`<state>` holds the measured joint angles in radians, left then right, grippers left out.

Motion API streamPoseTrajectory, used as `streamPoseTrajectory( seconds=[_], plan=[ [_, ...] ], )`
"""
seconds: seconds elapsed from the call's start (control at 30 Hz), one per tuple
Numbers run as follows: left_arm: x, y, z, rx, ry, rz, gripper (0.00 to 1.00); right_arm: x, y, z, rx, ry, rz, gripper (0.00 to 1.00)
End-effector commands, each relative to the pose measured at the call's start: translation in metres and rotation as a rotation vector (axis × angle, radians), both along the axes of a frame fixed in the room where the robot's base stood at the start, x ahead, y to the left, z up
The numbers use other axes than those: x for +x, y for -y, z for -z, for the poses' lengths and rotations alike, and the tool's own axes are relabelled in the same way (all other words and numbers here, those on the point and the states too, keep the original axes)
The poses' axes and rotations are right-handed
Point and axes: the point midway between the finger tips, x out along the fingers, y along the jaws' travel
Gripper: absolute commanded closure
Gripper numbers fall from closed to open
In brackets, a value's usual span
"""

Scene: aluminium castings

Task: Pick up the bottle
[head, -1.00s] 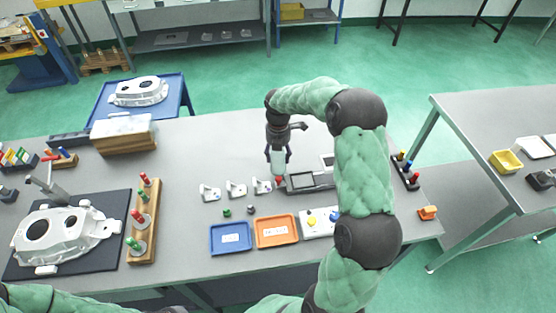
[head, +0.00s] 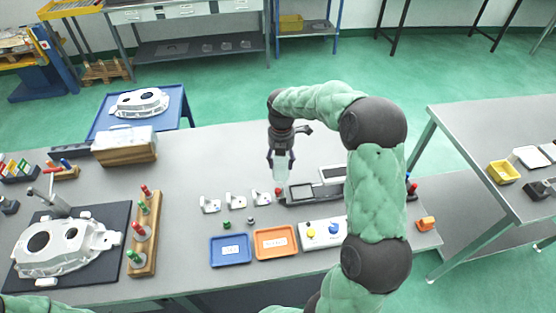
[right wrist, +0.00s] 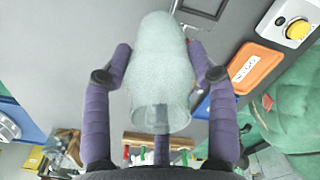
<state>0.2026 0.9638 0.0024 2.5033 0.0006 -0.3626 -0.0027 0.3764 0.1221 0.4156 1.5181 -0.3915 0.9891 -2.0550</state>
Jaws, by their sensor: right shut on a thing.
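The bottle (head: 281,169) is pale grey-green and translucent. In the head view it hangs below my right gripper (head: 281,153), behind the dark tray's left end as seen from here. The right wrist view shows the bottle (right wrist: 160,65) large, between the two purple fingers of the right gripper (right wrist: 163,72). The fingers are shut on it, one on each side. Whether its lower end clears the table is hard to tell. My left gripper is not in view; only a bit of the left arm shows at the bottom left.
Below the bottle on the grey table (head: 190,205) are a red-topped piece (head: 278,191) and a dark tray (head: 313,190). Several small metal brackets (head: 235,199), a blue tray (head: 230,263) and an orange tray (head: 277,254) lie nearer. A casting (head: 60,245) rests at left.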

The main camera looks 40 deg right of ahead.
Motion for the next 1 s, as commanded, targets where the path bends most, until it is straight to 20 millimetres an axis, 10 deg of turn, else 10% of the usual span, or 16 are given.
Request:
streamPoseTrajectory(
  seconds=[0.17, 1.0],
  plan=[
    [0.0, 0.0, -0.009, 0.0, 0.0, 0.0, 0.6, -0.024, -0.006, -0.032, -0.002, 0.004, 0.0, 0.8],
    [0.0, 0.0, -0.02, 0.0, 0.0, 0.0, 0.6, -0.11, -0.026, -0.068, 0.0, 0.0, 0.0, 0.8]
  ],
)
